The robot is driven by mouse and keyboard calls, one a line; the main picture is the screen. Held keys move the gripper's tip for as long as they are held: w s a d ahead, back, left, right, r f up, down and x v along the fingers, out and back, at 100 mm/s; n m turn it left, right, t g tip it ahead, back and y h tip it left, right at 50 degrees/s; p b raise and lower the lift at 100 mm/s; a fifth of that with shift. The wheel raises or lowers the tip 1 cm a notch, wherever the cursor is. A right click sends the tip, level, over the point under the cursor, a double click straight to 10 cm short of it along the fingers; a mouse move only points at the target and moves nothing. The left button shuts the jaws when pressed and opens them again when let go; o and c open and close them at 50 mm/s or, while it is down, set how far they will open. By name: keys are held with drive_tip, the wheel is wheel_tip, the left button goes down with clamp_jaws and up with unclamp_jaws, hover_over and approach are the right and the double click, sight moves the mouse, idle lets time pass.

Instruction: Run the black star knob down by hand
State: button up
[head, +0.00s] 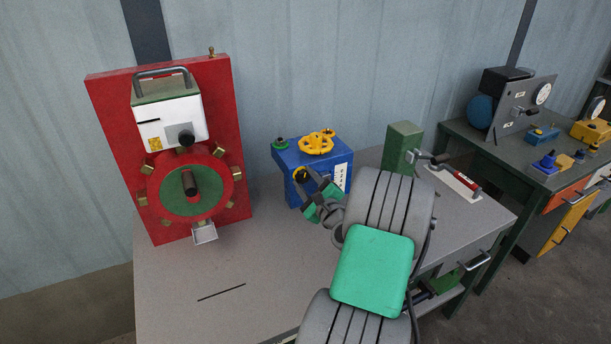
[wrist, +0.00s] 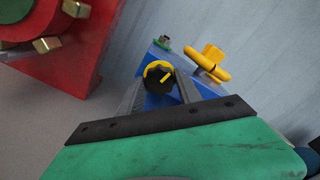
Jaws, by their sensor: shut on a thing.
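The black star knob (wrist: 158,77) has a yellow pointer line and sits in front of a yellow ring on the blue box (head: 322,158). In the head view the knob (head: 301,175) shows partly, on the front face of the box near its left edge. My gripper (wrist: 158,85) is shut on the knob, with one finger on each side of it in the wrist view. In the head view my gripper (head: 312,190) reaches the box from the front, and my arm hides part of the box's lower right.
A yellow handwheel (head: 317,143) and a green knob (head: 280,143) top the blue box. A red panel (head: 110,120) with a green-and-white unit and brass-lugged wheel stands left. A green post (head: 402,147) and red-handled lever (head: 465,186) stand right.

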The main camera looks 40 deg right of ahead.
drive_tip(key=shift+m, duration=0.3)
drive_tip(key=o, duration=1.4)
drive_tip(key=shift+c, duration=0.2)
drive_tip(key=b+v, duration=0.1)
drive_tip(key=v, duration=0.6)
drive_tip(key=shift+s, duration=0.4)
drive_tip(key=shift+a, duration=0.15)
